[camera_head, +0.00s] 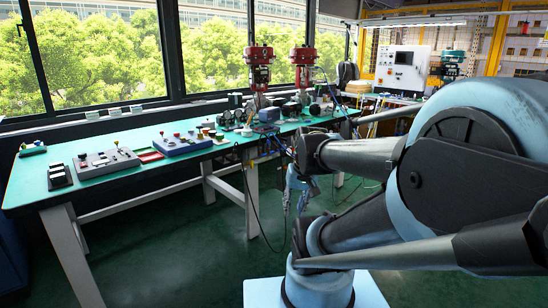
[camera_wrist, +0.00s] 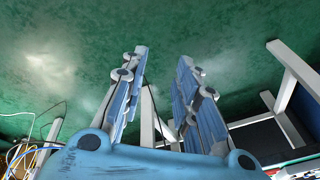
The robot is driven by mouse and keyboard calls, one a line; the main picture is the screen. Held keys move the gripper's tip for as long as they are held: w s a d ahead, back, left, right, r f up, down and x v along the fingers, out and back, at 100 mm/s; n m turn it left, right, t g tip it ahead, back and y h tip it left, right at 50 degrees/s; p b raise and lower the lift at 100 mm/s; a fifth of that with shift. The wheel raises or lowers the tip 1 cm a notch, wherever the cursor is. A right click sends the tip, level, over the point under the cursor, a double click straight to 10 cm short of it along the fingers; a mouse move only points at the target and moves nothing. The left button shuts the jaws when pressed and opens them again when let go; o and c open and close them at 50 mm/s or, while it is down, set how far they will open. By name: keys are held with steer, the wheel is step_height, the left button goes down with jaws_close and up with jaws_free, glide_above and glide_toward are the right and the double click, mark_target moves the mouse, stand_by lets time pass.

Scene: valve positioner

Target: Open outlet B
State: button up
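My gripper (camera_wrist: 162,58) shows in the wrist view with its two blue and grey fingers apart and nothing between them; green floor lies beyond them. In the head view my gripper (camera_head: 301,192) hangs in front of the green-topped bench (camera_head: 112,180), below its top. Two valve assemblies with red tops, one left (camera_head: 259,65) and one right (camera_head: 303,66), stand at the back of the bench. Grey and brass-coloured fittings crowd around their bases. I cannot tell which part is outlet B; no label is readable. My arm hides part of the bench's right end.
A grey control box (camera_head: 106,162) and a blue control box (camera_head: 182,144) sit on the left part of the bench. A white panel (camera_head: 402,68) stands at the back right. Cables hang near the bench's front. The floor (camera_head: 180,255) before the bench is clear.

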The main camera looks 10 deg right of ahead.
steer(key=w+a+r+m+t+y, duration=0.1)
steer(key=w+r+m+t+y, duration=0.15)
steer(key=w, duration=1.35)
steer(key=w+a+r+m+t+y, duration=0.1)
steer(key=w+r+m+t+y, duration=0.2)
steer(key=w, duration=1.4)
steer(key=m+t+y, duration=0.4)
steer(key=m+t, duration=0.1)
steer(key=t, duration=0.2)
glide_toward(272, 152)
steer(key=x, duration=0.8)
steer(key=shift+w+f, duration=0.25)
steer(key=shift+w, duration=0.05)
steer(key=shift+d+g, duration=0.1)
steer(key=shift+g, duration=0.15)
jaws_close()
